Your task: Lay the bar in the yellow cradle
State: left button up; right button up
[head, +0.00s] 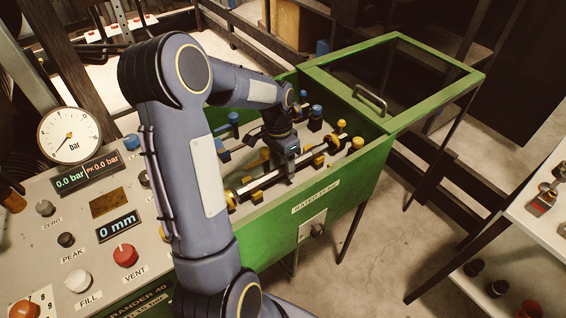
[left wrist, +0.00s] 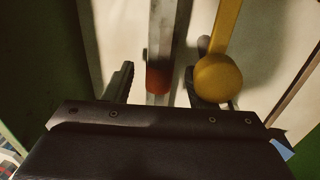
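A long silver bar (head: 265,181) lies slantwise inside the green trough, with yellow fittings near it. In the left wrist view the grey bar (left wrist: 162,45) has a red-orange band near its lower end. My left gripper (head: 288,172) reaches down over the middle of the bar. In the left wrist view its fingers stand apart, with the bar between them and a gap beside the left finger. A yellow round-ended part (left wrist: 219,77) covers much of the right finger. I cannot tell which yellow fitting is the cradle. My right gripper is not in view.
The green trough's wall (head: 335,190) stands in front of the bar. A green-framed lid (head: 445,93) with a handle is at the right. Blue-topped fittings (head: 316,111) stand at the back. A gauge panel (head: 85,215) is at the left, a white shelf (head: 540,225) far right.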

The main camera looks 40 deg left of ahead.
pick_arm(q)
notch_tip(320, 180, up, 8)
jog(key=a, duration=0.1)
jog(key=shift+w+f, duration=0.15)
jog(key=shift+w, duration=0.05)
dwell(0.7)
jog(key=shift+s, duration=0.1)
jog(key=s+d+r+n+t+p, duration=0.1)
jog(key=s+d+r+n+t, duration=0.15)
jog(key=s+d+r, duration=0.5)
jog(key=s+d+f+n+t+h, duration=0.1)
jog(key=s+d+n+t+h, duration=0.1)
jog(key=s+d, duration=0.6)
jog(key=s+t, duration=0.1)
jog(key=s, duration=0.2)
jog(key=shift+d+f+p, duration=0.2)
jog(key=shift+d+p, duration=0.15)
